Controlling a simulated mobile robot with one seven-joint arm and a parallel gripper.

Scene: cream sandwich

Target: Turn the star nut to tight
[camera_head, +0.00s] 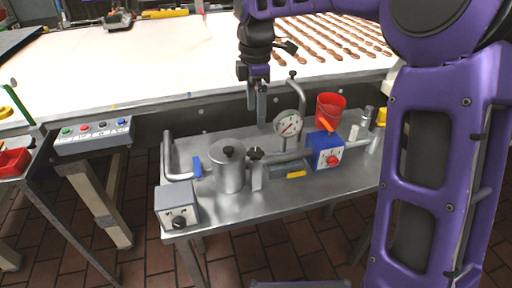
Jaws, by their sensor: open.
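A dark, star-shaped knob (256,152), which looks like the star nut, sits on top of a short metal post (257,178) beside the steel pot. It is too small to tell how tight it is. My gripper (256,108) points down with its two fingers apart and empty. In the picture it is above the knob, with a clear gap between them. The steel pot (230,176) has its own dark knob (228,151) on the lid, left of the star-shaped knob.
The steel bench (215,212) also carries a dial gauge (288,124), a blue box (325,150) with a red knob, a red bucket (330,108), a grey control box (177,206) and a blue-handled pipe (170,158). A pale conveyor (130,72) runs behind.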

